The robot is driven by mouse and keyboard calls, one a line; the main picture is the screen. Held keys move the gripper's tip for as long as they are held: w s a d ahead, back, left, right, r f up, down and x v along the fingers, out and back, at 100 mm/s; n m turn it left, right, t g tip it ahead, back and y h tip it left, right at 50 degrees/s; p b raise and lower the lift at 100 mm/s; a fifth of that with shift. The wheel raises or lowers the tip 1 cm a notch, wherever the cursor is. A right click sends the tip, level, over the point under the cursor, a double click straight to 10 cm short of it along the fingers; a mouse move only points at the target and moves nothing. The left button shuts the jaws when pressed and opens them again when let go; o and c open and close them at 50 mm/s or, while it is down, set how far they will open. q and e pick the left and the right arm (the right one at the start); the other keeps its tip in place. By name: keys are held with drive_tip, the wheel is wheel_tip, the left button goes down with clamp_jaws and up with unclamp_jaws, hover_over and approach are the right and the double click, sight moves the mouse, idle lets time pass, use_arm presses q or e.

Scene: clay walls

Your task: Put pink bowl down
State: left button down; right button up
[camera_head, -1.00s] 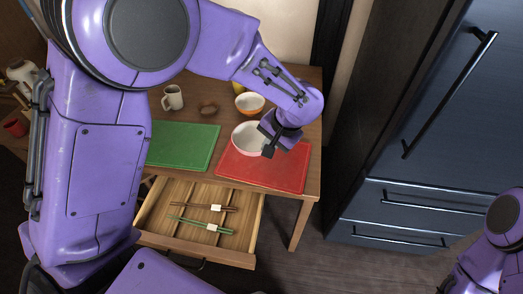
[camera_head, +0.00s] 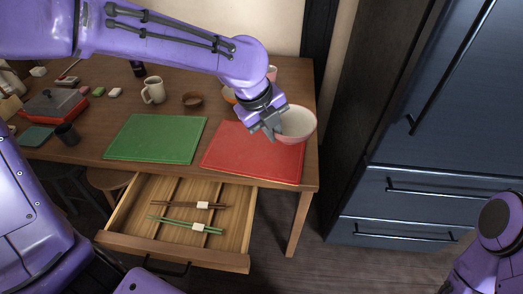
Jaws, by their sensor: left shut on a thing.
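The pink bowl (camera_head: 297,126), pale inside with a pinkish outer wall, is at the back right corner of the red mat (camera_head: 248,157). My left gripper (camera_head: 275,131) reaches down from the upper left and is shut on the bowl's left rim. The bowl looks roughly upright. I cannot tell whether its base touches the mat or table or hangs just above. My right arm shows at the lower right edge, with its gripper out of view.
A green mat (camera_head: 155,138) lies left of the red mat. A white mug (camera_head: 153,90), a brown bowl (camera_head: 193,100) and a partly hidden orange bowl (camera_head: 229,95) stand behind. An open drawer (camera_head: 181,216) with chopsticks juts out in front. A dark fridge (camera_head: 440,120) stands right.

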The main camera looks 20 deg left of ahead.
use_arm(q)
drive_tip(key=w+a+f, duration=0.1)
drive_tip(key=w+f, duration=0.1)
drive_tip(key=w+a+f, duration=0.2)
drive_tip(key=w+f, duration=0.1)
drive_tip(key=w+a+f, duration=0.2)
drive_tip(key=f, duration=0.1)
drive_tip(key=shift+w, duration=0.25)
wheel_tip(320, 180, down, 3)
drive_tip(key=shift+r, duration=0.1)
use_arm(e)
wheel_tip(320, 180, down, 2)
use_arm(q)
drive_tip(key=c, duration=1.3)
unclamp_jaws()
drive_tip(key=shift+f, duration=0.2)
drive_tip(key=shift+o, duration=0.2)
